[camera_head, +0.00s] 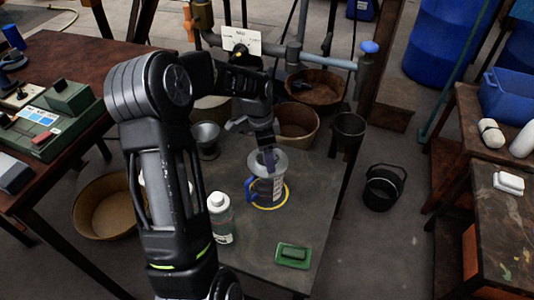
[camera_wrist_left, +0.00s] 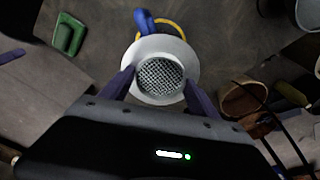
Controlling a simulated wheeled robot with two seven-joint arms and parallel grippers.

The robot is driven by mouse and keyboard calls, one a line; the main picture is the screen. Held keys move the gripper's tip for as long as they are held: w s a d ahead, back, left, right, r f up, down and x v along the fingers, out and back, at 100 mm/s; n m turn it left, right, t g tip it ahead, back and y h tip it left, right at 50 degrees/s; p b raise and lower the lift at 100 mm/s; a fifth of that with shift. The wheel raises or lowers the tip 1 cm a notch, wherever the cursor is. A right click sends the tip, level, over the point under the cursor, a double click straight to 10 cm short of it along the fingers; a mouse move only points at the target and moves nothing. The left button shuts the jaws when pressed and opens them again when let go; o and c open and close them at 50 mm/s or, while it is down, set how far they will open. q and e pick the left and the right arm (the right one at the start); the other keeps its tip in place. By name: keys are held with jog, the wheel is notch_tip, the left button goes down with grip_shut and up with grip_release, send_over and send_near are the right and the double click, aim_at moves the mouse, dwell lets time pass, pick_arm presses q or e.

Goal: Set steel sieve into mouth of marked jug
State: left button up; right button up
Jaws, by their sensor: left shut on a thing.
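The steel sieve (camera_wrist_left: 160,76) has a pale round rim and a mesh centre. My left gripper (camera_head: 268,157) is shut on it, with one finger at each side of the rim in the wrist view (camera_wrist_left: 158,90). The jug (camera_head: 267,188), with a blue handle (camera_head: 249,190), stands upright inside a yellow ring (camera_head: 285,199) on the table. The sieve (camera_head: 280,161) is over the jug's mouth and hides it. I cannot tell whether it rests in the mouth or is just above. My right gripper is not in view.
A metal funnel-shaped vessel (camera_head: 206,138) and a brown tub (camera_head: 297,122) are behind. The table right of the jug is clear.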

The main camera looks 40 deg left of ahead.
pick_arm(q)
jog(key=o, duration=1.5)
jog(key=r, duration=0.2)
jog(key=r+p, duration=0.1)
jog(key=r, duration=0.4)
jog(key=shift+s+a+r, duration=0.3)
jog(key=shift+s+r, duration=0.05)
jog(key=shift+r, duration=0.05)
jog(key=shift+d, duration=0.1)
